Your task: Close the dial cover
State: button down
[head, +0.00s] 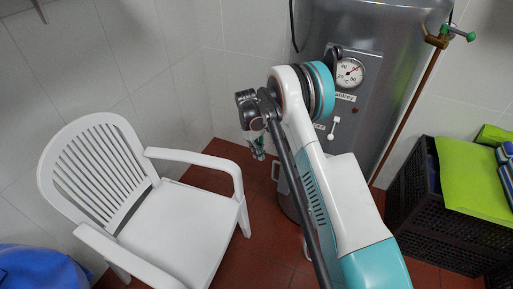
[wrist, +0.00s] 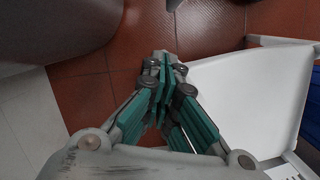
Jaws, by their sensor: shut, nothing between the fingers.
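My gripper (head: 257,152) hangs to the left of the tank, apart from the dial, pointing down toward the floor. In the wrist view its teal-padded fingers (wrist: 163,65) are together with nothing between them. The dial is not in the wrist view.
A white plastic chair (head: 168,225) stands at left, close to my gripper; its seat (wrist: 245,100) shows in the wrist view. Black crates (head: 415,200) with a green item (head: 472,175) stand at right. A brown pipe (head: 410,100) runs beside the tank. Some red tiled floor (head: 265,205) is clear.

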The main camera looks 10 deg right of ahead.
jog(key=shift+s+d+f+b, duration=0.3)
jog(key=shift+s+d, duration=0.1)
jog(key=shift+s, duration=0.2)
jog(key=shift+s+d+f+b, duration=0.15)
jog(key=shift+s+d+b, duration=0.15)
jog(key=shift+s+d, duration=0.2)
jog(key=shift+s+d+f+b, duration=0.25)
jog(key=shift+s+d+b, duration=0.1)
jog(key=shift+s, duration=0.3)
